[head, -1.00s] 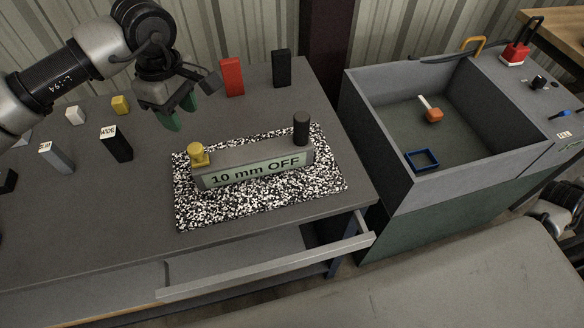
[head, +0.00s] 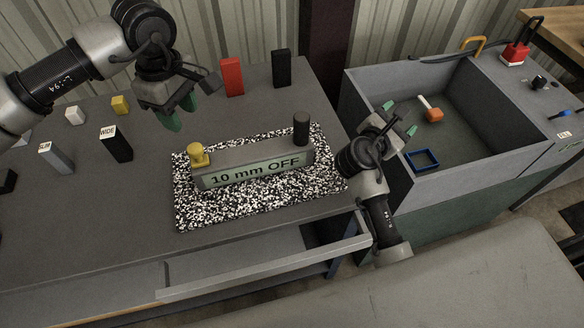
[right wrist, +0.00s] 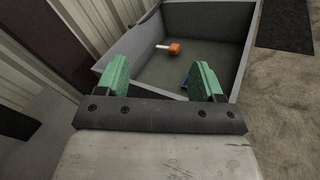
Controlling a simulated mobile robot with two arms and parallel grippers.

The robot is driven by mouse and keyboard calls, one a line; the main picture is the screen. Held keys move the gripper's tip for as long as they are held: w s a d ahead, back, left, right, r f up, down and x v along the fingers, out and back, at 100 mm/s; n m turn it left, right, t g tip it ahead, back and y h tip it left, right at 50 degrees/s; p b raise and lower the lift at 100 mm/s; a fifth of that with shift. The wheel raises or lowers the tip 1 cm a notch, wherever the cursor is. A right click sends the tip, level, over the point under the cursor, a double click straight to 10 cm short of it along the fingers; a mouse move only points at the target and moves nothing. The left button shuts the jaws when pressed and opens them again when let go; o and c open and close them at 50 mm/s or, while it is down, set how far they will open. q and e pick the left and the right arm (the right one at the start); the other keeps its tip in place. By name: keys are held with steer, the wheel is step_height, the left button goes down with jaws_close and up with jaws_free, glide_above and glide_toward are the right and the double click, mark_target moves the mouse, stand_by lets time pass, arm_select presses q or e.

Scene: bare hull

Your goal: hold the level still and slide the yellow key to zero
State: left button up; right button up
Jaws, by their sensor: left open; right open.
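The level (head: 255,164) is a grey bar with a green face reading "10 mm OFF". It lies on a black-and-white speckled mat (head: 200,213) on the grey table. The yellow key (head: 198,155) stands on its left end, and a black cylinder (head: 301,128) stands at its right end. My left gripper (head: 180,115) is open and empty, above the table behind and left of the yellow key. My right gripper (head: 400,118) is open and empty, right of the level near the sink's left wall. Its green fingers also show in the right wrist view (right wrist: 161,82).
A red block (head: 231,77) and a black block (head: 281,68) stand at the table's back. Blocks marked WIDE (head: 116,144) and SLIM (head: 56,157) stand at left. The grey sink (head: 450,184) holds an orange-headed tool (head: 433,115) and a blue frame (head: 422,159). A drawer (head: 265,268) is open in front.

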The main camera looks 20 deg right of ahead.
steer(key=a+r+n+t, duration=0.2)
steer(key=a+r+t, duration=0.1)
steer(key=a, duration=0.8)
step_height(320, 180, up, 3)
steer(key=n+t+y, duration=0.2)
glide_above(300, 138)
steer(key=s+d, duration=0.3)
steer(key=s, duration=0.2)
steer(key=s+a+f+n+t+y, duration=0.2)
steer(key=s+a+f+n+y, duration=0.15)
steer(key=a+f+n, duration=0.3)
steer(key=shift+y, duration=0.45)
steer(key=x, duration=1.1)
steer(key=shift+w+a+f, duration=0.2)
steer(key=shift+a+f, duration=0.15)
